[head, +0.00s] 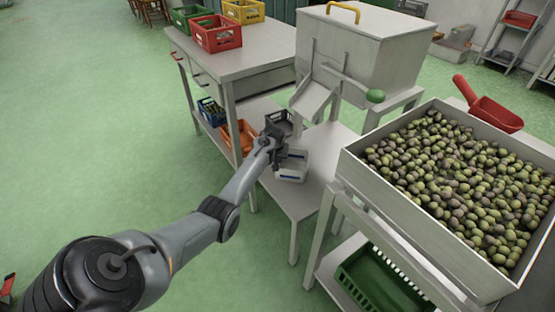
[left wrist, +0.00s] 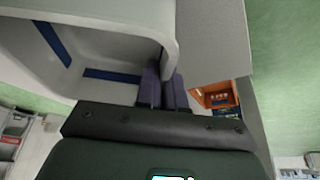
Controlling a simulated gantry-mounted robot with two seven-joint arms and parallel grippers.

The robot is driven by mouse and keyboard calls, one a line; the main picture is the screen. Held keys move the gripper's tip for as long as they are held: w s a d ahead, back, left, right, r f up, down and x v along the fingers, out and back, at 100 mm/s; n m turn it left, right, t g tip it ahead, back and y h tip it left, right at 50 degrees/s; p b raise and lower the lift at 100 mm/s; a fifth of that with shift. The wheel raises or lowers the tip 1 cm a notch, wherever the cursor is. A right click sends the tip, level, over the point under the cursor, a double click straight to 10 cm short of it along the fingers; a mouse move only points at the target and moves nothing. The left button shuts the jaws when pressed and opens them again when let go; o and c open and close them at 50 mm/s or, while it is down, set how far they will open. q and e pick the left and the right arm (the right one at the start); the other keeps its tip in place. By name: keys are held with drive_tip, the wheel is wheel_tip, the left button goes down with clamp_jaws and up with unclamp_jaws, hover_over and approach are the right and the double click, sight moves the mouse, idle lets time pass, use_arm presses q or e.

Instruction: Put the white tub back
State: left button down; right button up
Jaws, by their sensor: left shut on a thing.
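The white tub (head: 292,168) is at the low grey bench (head: 302,200) below the hopper's chute; I cannot tell whether it rests on the top or hangs just above it. My left gripper (head: 277,143) reaches in from the lower left and is shut on the tub. In the left wrist view, the dark fingers (left wrist: 165,88) pinch the wall of the tub (left wrist: 100,20), which shows blue strips. The tub's far side is out of that view. My right gripper is not in view.
A grey hopper (head: 365,45) with a chute stands behind the bench. A bin of olives (head: 352,167) and a red scoop (head: 490,112) are at the right. Green floor is clear at the left.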

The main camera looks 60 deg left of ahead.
use_arm(q)
drive_tip(key=shift+f, duration=0.1)
drive_tip(key=c, duration=1.2)
unclamp_jaws()
drive_tip(key=shift+c, duration=0.2)
